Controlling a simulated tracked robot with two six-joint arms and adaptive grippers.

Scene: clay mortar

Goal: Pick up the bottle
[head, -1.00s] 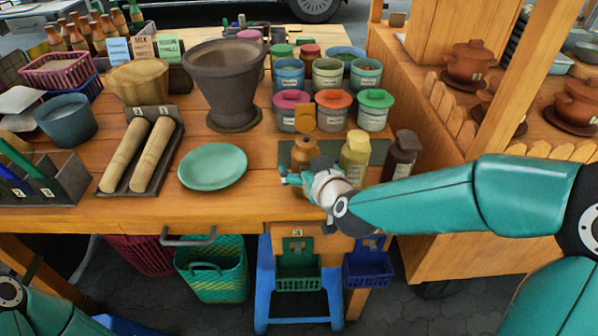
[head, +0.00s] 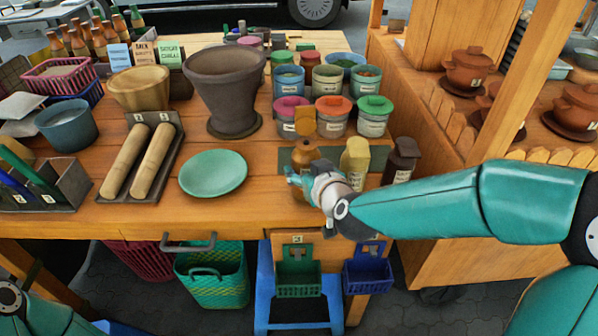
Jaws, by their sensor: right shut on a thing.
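Three bottles stand in a row near the front right of the wooden table: an amber-brown bottle (head: 306,152), a yellow bottle (head: 354,158) and a dark brown bottle (head: 402,158). My right gripper (head: 303,182) comes in from the right, low in front of the row, and is shut on the amber-brown bottle. The gripper hides that bottle's lower part, so I cannot tell whether its base touches the table. My left arm shows only at the bottom left corner, and its gripper is out of the frame.
A green plate (head: 213,173) lies left of my right gripper. Lidded jars (head: 333,117) stand behind the bottles, and a large mortar (head: 226,90) stands at the back left of them. Baskets (head: 212,275) hang below the table's front edge.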

